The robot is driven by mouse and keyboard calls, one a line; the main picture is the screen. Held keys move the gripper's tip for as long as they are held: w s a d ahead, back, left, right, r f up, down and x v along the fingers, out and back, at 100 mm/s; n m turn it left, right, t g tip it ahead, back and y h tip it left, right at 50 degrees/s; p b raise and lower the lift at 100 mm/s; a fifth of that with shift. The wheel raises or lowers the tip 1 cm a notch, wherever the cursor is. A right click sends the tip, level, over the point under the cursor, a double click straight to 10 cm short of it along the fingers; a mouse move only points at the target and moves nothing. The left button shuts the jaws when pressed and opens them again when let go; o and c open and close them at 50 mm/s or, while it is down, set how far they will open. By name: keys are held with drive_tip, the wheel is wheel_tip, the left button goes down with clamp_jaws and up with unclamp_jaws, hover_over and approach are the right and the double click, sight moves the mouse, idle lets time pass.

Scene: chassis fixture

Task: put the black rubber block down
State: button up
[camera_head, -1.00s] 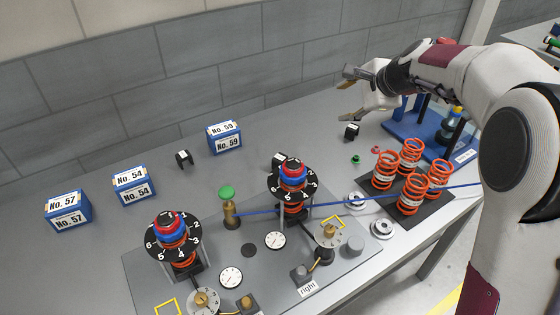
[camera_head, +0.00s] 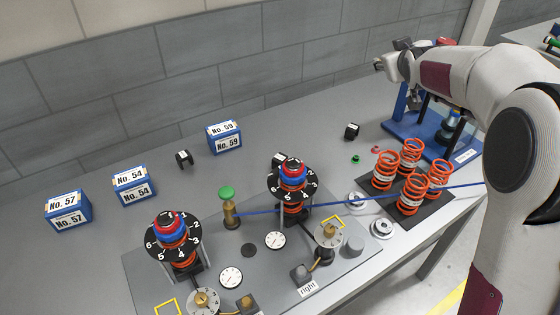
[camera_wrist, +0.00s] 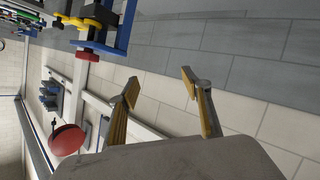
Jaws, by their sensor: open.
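Three small black blocks with white faces rest on the grey table in the head view. One block (camera_head: 352,131) stands at the right, near a green and a red small part. Another block (camera_head: 184,158) is at the left, and a third (camera_head: 279,160) is partly hidden behind the right spring unit. I cannot tell which one is the named rubber block. My gripper (camera_wrist: 160,86) is open and empty in the wrist view, its two fingers apart with wall behind them. In the head view it is raised at the back right, clear of the blocks, and its fingers are hard to make out.
Blue boxes No. 57 (camera_head: 68,211), No. 54 (camera_head: 134,186) and No. 59 (camera_head: 224,137) stand at the left and back. Several orange springs (camera_head: 412,151) stand on a dark mat. A blue stand (camera_head: 466,152) is beside them. The fixture plate (camera_head: 140,262) fills the front.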

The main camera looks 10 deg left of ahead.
drive_tip(key=s+a+r+n+t+y, duration=0.1)
drive_tip(key=a+r+n+y, duration=0.3)
drive_tip(key=n, duration=0.6)
drive_tip(key=s+a+r+n+y, duration=0.1)
drive_tip(key=a+r+n+y, duration=0.2)
drive_tip(key=a+n, duration=0.55)
drive_tip(key=s+a+f+n+g+y, duration=0.25)
drive_tip(key=s+f+n+g, duration=0.35)
drive_tip(key=n, duration=0.6)
drive_tip(key=s+a+f+n+g+y, duration=0.15)
drive_tip(key=s+a+n+g, duration=0.25)
drive_tip(key=s+n, duration=0.65)
drive_tip(key=n, duration=0.2)
approach(280, 162)
drive_tip(key=shift+w+a+f, duration=0.95)
drive_tip(key=shift+w+f, duration=0.05)
drive_tip(key=shift+f, duration=0.2)
drive_tip(key=shift+a, duration=0.1)
drive_tip(key=shift+x, duration=1.2)
